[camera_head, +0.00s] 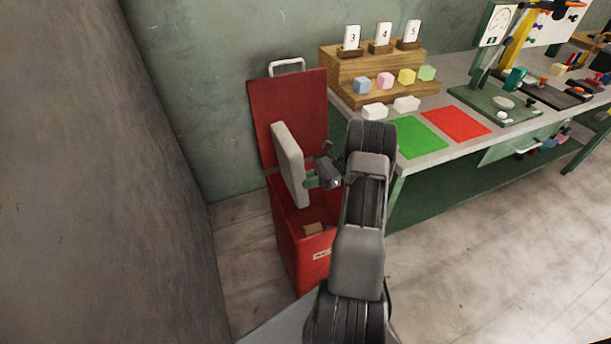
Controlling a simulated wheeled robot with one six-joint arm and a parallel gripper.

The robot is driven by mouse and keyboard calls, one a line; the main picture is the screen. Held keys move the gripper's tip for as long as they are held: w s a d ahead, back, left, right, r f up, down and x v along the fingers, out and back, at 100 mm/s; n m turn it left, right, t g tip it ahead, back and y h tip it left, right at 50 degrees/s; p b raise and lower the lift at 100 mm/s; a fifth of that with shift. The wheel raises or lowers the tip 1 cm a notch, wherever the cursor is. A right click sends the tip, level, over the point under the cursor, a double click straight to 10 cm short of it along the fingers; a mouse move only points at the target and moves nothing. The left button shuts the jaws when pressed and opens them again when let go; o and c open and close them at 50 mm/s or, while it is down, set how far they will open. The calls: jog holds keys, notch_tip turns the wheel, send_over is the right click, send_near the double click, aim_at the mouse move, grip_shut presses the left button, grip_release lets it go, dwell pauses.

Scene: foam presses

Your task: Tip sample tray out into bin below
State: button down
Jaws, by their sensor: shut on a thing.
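The sample tray (285,158) is a flat, light grey panel, tilted steeply so that it stands almost on edge. My gripper (313,181) is shut on the tray at its right side and holds it over the mouth of the red bin (291,249). The bin stands on the floor with its red lid (300,103) raised against the wall. The finger tips are partly hidden.
A bench to the right carries a green mat (416,138), a red mat (457,123), two white blocks and a wooden stepped stand (345,78) with coloured foam cubes and number cards. A green press (497,100) stands farther right. A dark wall is close on the left.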

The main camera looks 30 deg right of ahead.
aim_at(292, 182)
jog(key=a+h, duration=0.2)
jog(key=a+h+p, duration=0.1)
jog(key=a+h, duration=0.1)
jog(key=w+a+g+h+p, duration=0.1)
jog(key=a+h, duration=0.1)
jog(key=shift+w+a+r, duration=0.1)
jog(key=shift+a, duration=0.3)
jog(key=w+a+f+g+h+p, duration=0.1)
jog(key=a+f+g+h+p, duration=0.1)
jog(key=a+f+h+p, duration=0.3)
notch_tip(292, 182, down, 4)
jog(key=h+p, duration=0.5)
jog(key=shift+r+p, duration=0.2)
jog(key=shift+p, duration=0.1)
jog(key=shift+a+f, duration=0.1)
jog(key=shift+a, duration=0.05)
